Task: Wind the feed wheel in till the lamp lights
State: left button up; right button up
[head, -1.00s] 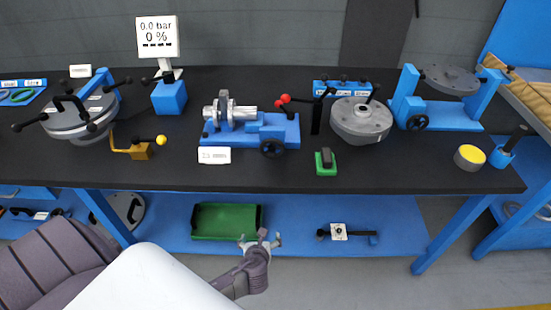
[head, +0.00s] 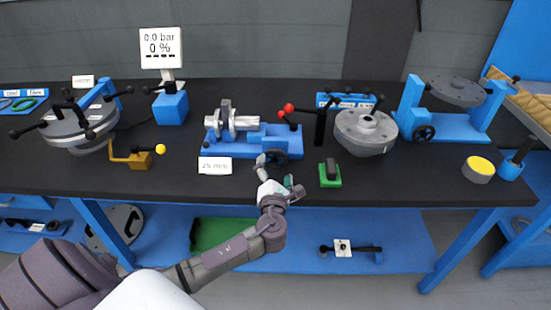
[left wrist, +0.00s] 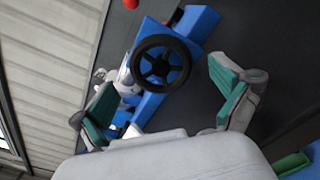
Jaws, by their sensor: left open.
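The black feed wheel (head: 275,157) is on the front of the blue fixture (head: 222,147), which carries a metal flanged shaft (head: 236,122). In the left wrist view the spoked wheel (left wrist: 160,63) shows between and beyond the fingertips. My left gripper (head: 279,174) is open, just in front of the wheel at the table's front edge. It also shows in the left wrist view (left wrist: 168,103), with nothing between its green pads. I cannot tell which thing is the lamp, or whether any is lit. My right gripper is not in view.
A white label (head: 215,166) stands left of the wheel. A green block with a dark top (head: 330,174) is to its right. A red-knobbed lever (head: 290,109) rises behind. A yellow-topped cylinder (head: 478,168) is at the right. The display (head: 161,48) reads 0.0 bar, 0 %.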

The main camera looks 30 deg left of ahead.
aim_at(275, 160)
pick_arm(q)
jog(key=shift+x, duration=2.35)
jog(key=c, duration=1.1)
